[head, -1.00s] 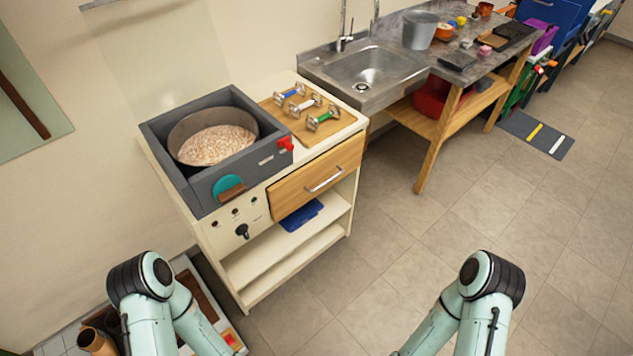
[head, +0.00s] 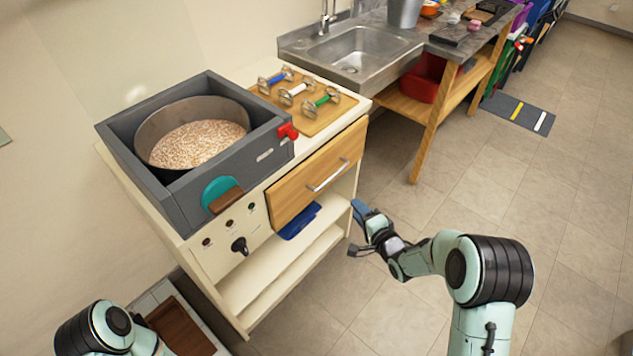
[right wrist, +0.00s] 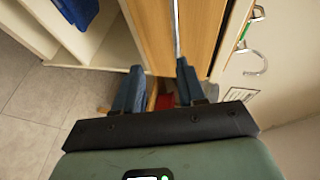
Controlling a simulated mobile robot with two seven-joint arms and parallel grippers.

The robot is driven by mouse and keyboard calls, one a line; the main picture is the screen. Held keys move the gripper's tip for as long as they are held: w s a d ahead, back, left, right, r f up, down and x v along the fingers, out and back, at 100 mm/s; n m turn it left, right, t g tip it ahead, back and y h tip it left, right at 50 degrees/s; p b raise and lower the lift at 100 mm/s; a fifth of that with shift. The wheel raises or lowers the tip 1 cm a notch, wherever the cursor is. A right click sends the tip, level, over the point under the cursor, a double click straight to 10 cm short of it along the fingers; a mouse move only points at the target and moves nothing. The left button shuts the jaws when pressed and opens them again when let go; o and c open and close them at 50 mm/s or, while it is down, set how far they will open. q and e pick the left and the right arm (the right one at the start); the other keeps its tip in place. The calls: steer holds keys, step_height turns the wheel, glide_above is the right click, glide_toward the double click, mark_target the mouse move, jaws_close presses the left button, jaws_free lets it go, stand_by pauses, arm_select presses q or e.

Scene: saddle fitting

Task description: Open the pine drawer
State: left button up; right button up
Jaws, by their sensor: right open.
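The pine drawer (head: 318,172) sits shut in the cream cabinet, with a silver bar handle (head: 328,175) across its front. In the right wrist view the drawer front (right wrist: 160,30) stands upright in the picture and the handle (right wrist: 177,30) runs down toward the fingers. My right gripper (head: 355,229) is open and empty, in front of the cabinet, to the right of and below the handle. Its two blue fingers (right wrist: 155,92) spread apart in the right wrist view, with the handle's line near the right finger; contact cannot be told. My left gripper is out of view.
The cabinet (head: 230,312) has open shelves below the drawer, with a blue item (head: 299,222) inside. A grey box with a pan of grains (head: 197,146) and a board with several handled tools (head: 298,94) stand on top.

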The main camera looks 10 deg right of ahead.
mark_target(334, 177)
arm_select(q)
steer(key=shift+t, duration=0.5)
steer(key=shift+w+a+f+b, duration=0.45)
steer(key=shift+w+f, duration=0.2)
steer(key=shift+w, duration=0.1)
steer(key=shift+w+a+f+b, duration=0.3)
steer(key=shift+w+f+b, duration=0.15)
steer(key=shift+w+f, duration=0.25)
arm_select(e)
steer(key=shift+t, duration=0.3)
steer(key=shift+a+r+x, duration=0.1)
steer(key=shift+r+x, duration=0.25)
steer(key=shift+x, duration=2)
steer(key=shift+a+r+x, duration=0.1)
steer(key=shift+r+x, duration=0.3)
steer(key=shift+x, duration=1.95)
steer(key=shift+a+r+x, duration=0.1)
steer(key=shift+r+x, duration=0.25)
steer(key=shift+x, duration=2)
steer(key=shift+w, duration=0.2)
jaws_close()
